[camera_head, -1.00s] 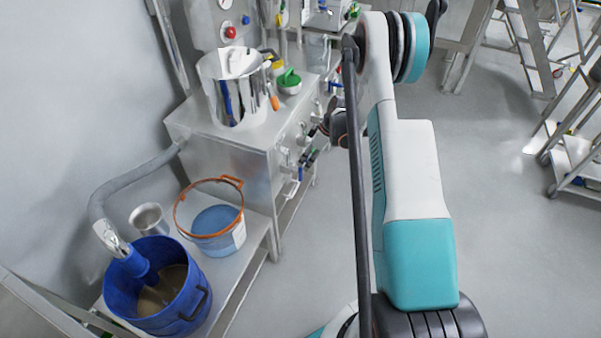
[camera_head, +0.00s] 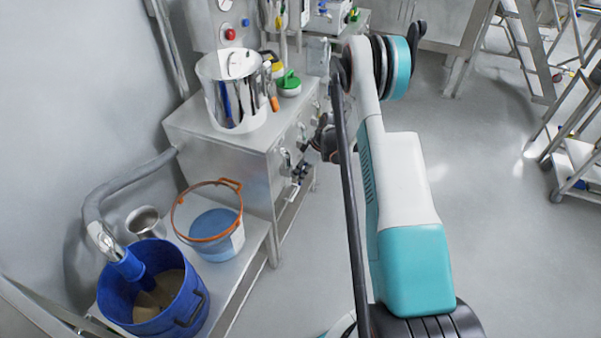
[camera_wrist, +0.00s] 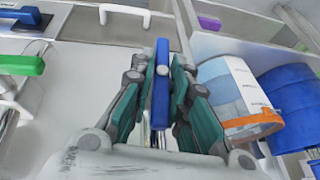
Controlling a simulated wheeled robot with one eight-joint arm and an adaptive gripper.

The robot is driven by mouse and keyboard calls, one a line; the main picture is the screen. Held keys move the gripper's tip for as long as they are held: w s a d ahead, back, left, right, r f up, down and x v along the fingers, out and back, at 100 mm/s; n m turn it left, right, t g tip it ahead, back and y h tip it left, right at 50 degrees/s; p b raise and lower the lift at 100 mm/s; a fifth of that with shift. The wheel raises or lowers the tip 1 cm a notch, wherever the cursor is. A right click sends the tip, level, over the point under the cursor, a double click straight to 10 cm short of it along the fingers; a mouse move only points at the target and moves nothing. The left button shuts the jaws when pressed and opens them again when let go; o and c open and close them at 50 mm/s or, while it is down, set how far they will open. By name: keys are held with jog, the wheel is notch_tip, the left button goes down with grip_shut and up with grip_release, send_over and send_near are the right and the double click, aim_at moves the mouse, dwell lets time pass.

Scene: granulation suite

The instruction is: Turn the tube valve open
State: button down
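A blue valve handle (camera_wrist: 161,80) stands upright in the middle of the wrist view, between the two green-padded fingers of my gripper (camera_wrist: 160,100). The fingers are apart on either side of it, with narrow gaps visible; firm contact does not show. In the head view my gripper (camera_head: 325,138) is a dark shape at the front face of the steel cabinet (camera_head: 262,185), beside its row of valves and fittings (camera_head: 298,170). My arm partly covers that area, and the tube behind the handle is mostly hidden.
A green handle (camera_wrist: 22,65) lies left in the wrist view. A blue bucket (camera_head: 188,314) and an orange-rimmed container (camera_head: 225,243) stand on the low shelf. A steel pot (camera_head: 240,110) stands on the cabinet. The floor at right is clear up to the ladders.

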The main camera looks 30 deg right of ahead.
jog(key=shift+t+h, duration=0.7)
jog(key=c, duration=1.5)
grip_release()
jog(key=shift+c, duration=0.2)
jog(key=shift+s, duration=0.1)
jog(key=v, duration=1.2)
jog(key=shift+a, duration=0.1)
jog(key=shift+r, duration=0.1)
